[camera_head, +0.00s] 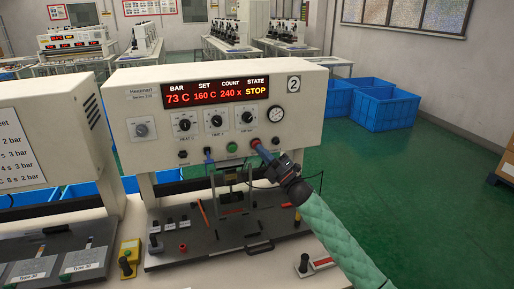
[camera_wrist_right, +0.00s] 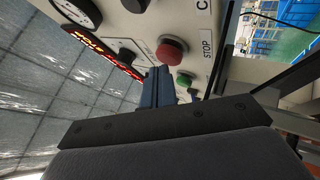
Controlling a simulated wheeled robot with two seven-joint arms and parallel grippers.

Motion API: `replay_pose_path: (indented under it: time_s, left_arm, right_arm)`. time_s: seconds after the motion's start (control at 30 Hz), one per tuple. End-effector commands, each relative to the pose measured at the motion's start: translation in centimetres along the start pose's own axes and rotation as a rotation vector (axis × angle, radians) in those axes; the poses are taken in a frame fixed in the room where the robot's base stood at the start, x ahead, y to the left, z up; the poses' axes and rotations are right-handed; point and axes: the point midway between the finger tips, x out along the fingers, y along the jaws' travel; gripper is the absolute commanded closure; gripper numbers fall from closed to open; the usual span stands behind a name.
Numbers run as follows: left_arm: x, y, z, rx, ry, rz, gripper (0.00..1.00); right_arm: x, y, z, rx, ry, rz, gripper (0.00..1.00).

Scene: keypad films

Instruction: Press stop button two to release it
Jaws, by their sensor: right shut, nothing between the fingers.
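Machine two (camera_head: 262,100) bears a "2" label, and its red display (camera_head: 217,91) reads 73 C, 160 C, 240 x and STOP. Its red stop button (camera_head: 255,142) is at the lower right of the panel. The button (camera_wrist_right: 172,50) also shows in the right wrist view, beside a STOP label (camera_wrist_right: 208,45). My right gripper (camera_head: 262,150) is shut and empty, its blue fingers (camera_wrist_right: 157,88) together. The fingertips are at the button's edge; I cannot tell if they touch it. My left gripper is not in view.
A green button (camera_head: 232,146) sits left of the stop button, with dark knobs above. A round gauge (camera_head: 277,114) is above right. A press bed with small levers lies below. Blue crates (camera_head: 385,105) stand on the green floor at the right.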

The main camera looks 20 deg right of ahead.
Motion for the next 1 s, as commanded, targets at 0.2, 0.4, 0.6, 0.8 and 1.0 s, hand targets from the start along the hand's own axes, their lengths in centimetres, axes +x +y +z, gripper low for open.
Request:
replay_pose_path:
  time_s: [0.2,0.4,0.6,0.8,1.0]
  left_arm:
    - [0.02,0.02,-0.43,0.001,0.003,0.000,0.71]
    - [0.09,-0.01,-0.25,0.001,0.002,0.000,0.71]
    - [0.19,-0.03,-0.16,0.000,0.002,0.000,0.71]
    - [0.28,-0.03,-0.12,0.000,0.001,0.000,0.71]
    - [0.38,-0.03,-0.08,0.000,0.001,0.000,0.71]
  right_arm:
    - [0.02,0.03,-0.02,0.000,0.000,0.000,1.00]
    - [0.11,-0.04,0.05,0.000,0.000,0.001,1.00]
    - [0.25,-0.12,0.14,0.000,0.001,0.001,1.00]
    - [0.39,-0.21,0.24,0.000,0.001,0.001,1.00]
    - [0.52,-0.32,0.33,0.000,0.001,0.001,1.00]
